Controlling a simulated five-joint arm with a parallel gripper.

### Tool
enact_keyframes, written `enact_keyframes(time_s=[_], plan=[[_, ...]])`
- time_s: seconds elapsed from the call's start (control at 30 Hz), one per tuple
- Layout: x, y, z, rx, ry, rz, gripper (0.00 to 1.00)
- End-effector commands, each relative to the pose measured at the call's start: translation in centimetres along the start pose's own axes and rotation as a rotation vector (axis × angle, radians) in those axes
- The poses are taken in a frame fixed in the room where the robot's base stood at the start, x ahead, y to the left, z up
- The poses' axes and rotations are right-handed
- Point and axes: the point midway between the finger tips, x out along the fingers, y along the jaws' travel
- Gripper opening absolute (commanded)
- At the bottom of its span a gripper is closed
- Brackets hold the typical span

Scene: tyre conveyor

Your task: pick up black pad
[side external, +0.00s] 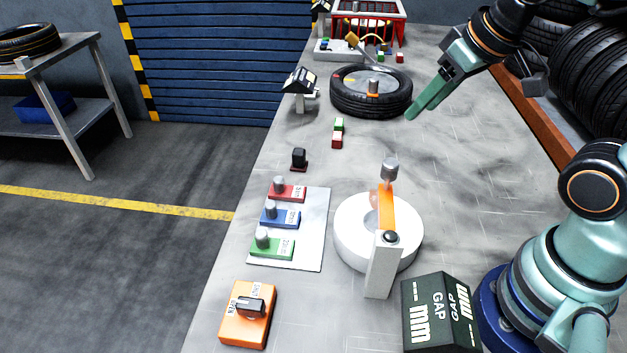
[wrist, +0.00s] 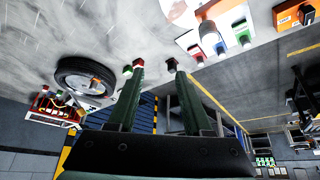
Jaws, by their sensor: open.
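A small black block on a dark red base (side external: 299,158) stands on the table, left of centre in the side view; it looks like the black pad. In the wrist view it is a dark shape (wrist: 172,65) between my fingertips in the picture, but farther off. My gripper (side external: 411,115) is up at the right of the tyre, its green fingers tilted down and left. It is well apart from the black block. In the wrist view my gripper (wrist: 160,70) is open, with nothing between its fingers.
A tyre (side external: 345,103) and a red-and-green block pair (side external: 337,133) lie behind the block. A white plate (side external: 312,250) with red, blue and green knobbed blocks is in front. A white round stand (side external: 350,250) is to its right. The table's middle right is clear.

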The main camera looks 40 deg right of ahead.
Motion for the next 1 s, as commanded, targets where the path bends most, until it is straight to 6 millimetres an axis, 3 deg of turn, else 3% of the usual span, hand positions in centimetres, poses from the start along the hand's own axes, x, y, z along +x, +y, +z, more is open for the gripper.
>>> enact_keyframes(time_s=[0.23,0.27,0.3,0.33,0.67,0.83,1.0], plan=[[0.0,0.0,0.0,0.000,0.000,0.000,0.50],[0.0,0.0,0.0,0.000,0.000,0.000,0.54],[0.0,0.0,0.0,0.000,0.000,0.000,0.69],[0.0,0.0,0.0,0.000,0.000,0.000,0.72],[0.0,0.0,-0.2,-0.005,-0.003,0.000,0.72],[-0.1,-0.3,-2.4,-0.055,-0.040,-0.005,0.72],[0.5,-0.8,-6.4,-0.150,-0.104,-0.016,0.72]])
